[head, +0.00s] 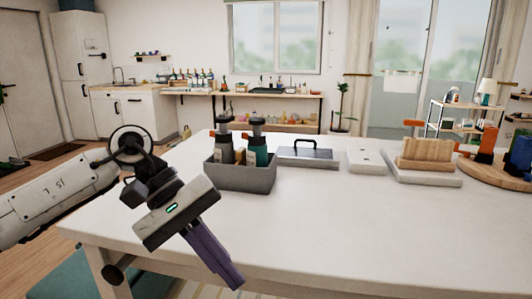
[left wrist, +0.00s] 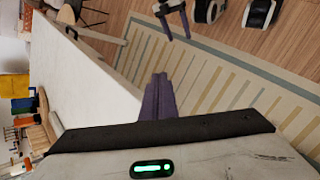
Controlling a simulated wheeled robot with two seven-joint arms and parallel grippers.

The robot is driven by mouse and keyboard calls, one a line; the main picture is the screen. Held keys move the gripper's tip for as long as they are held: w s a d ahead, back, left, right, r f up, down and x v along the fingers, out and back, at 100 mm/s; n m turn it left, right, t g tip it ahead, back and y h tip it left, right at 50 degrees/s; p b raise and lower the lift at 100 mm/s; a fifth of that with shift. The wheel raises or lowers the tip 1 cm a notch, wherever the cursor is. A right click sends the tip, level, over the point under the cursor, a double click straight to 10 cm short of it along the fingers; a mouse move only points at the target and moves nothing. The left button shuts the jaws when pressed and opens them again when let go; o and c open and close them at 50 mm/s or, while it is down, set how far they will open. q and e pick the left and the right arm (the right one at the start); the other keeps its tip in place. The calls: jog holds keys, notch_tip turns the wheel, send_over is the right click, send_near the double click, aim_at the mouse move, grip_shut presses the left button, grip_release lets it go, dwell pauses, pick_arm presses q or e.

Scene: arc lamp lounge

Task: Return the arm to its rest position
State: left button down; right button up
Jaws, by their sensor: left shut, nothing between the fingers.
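My left arm comes in from the left in the head view. My left gripper (head: 236,283) hangs over the near left part of the white table (head: 330,230), its purple fingers together and pointing down to the right. In the left wrist view the fingers (left wrist: 157,80) are shut with nothing between them, beside the table edge (left wrist: 95,75) and above the floor. My right gripper does not show in the head view. A dark two-pronged gripper-like shape (left wrist: 172,15) shows at the top of the left wrist view; I cannot tell its state.
A grey caddy (head: 240,177) with bottles stands on the table, right of my left arm. The table's front middle is clear. A teal seat (head: 75,272) is at lower left.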

pick_arm(q)
jog(key=s+d+f+n+h, duration=0.2)
jog(key=s+d+n+h, duration=0.1)
jog(key=d+n+h, duration=0.45)
jog(key=w+a+f+m+t+y, duration=0.25)
jog(key=a+f+m+t, duration=0.55)
jog(key=m, duration=0.8)
jog(key=w+a+f+m+t+y, duration=0.25)
jog(key=a+f+m+t, duration=0.55)
jog(key=m, duration=0.8)
jog(key=s+a+f+n+g+y, duration=0.35)
jog(key=s+a+f+n, duration=0.3)
jog(key=s+f, duration=0.4)
jog(key=s+a+f+n+g+y, duration=0.2)
jog(key=s+a+f+n+y, duration=0.4)
jog(key=s+f, duration=0.45)
jog(key=w+d+r+n+h+p, duration=0.1)
jog(key=d+n+p, duration=0.1)
jog(key=d, duration=0.3)
jog(key=w+d+r+n+h+p, duration=0.1)
jog(key=d+r+n, duration=0.1)
jog(key=d+n, duration=0.2)
jog(key=shift+d+t+p, duration=0.35)
jog(key=shift+d, duration=0.9)
